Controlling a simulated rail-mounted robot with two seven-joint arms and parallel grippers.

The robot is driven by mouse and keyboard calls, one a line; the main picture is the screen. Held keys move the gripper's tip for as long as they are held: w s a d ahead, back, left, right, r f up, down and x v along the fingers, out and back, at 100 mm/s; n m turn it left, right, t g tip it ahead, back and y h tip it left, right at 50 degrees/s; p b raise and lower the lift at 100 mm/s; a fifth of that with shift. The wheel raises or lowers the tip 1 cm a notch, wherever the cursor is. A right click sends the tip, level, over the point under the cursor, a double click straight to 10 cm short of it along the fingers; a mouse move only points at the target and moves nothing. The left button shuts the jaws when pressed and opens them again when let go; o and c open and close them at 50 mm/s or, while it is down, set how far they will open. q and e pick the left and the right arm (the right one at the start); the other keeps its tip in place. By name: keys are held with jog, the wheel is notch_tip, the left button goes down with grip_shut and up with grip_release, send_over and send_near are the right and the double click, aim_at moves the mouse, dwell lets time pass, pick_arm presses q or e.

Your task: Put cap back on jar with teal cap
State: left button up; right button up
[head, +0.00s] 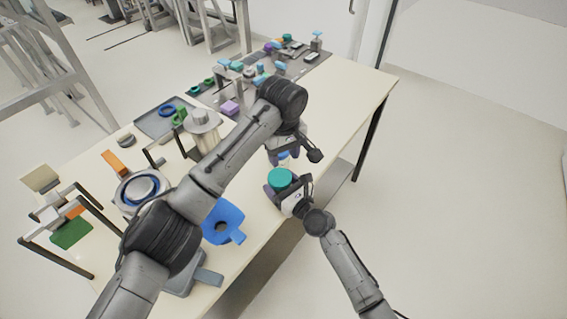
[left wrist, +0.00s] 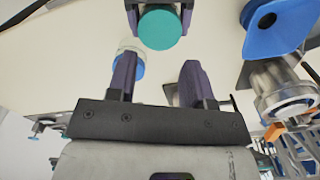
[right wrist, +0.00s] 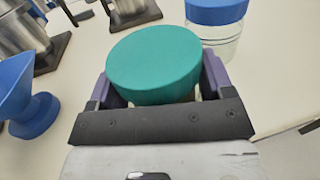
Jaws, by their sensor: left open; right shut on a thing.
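The teal cap (head: 280,179) is a round disc, upper face up, at my right gripper (head: 284,193). It is large in the right wrist view (right wrist: 153,62) and shows from above in the left wrist view (left wrist: 160,28). My right gripper (right wrist: 158,88) is shut with its fingers on either side, at or just under the cap, on what appears to be its jar; the jar body is almost fully hidden under the cap. My left gripper (head: 282,158) is open and empty, just beyond the teal cap in the head view; its two fingers (left wrist: 158,80) are apart.
A clear jar with a blue cap (right wrist: 216,12) stands close behind the teal one. A blue funnel-like piece (head: 222,223) is nearer on the table. Metal pots, a grey tray (head: 152,124) and a rack crowd the left. The table's right edge is close to the jars.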

pick_arm(q)
notch_tip(320, 180, up, 7)
dwell(0.3)
pick_arm(e)
jog(key=o, duration=1.3)
pick_arm(q)
jog(key=shift+r, duration=0.1)
pick_arm(e)
jog(key=shift+s+d, duration=0.2)
jog(key=shift+s, duration=0.05)
pick_arm(q)
notch_tip(320, 180, up, 3)
jog(key=p, duration=0.3)
pick_arm(e)
jog(key=v, duration=1.3)
jog(key=shift+s+r, duration=0.1)
pick_arm(q)
jog(key=shift+r, duration=0.1)
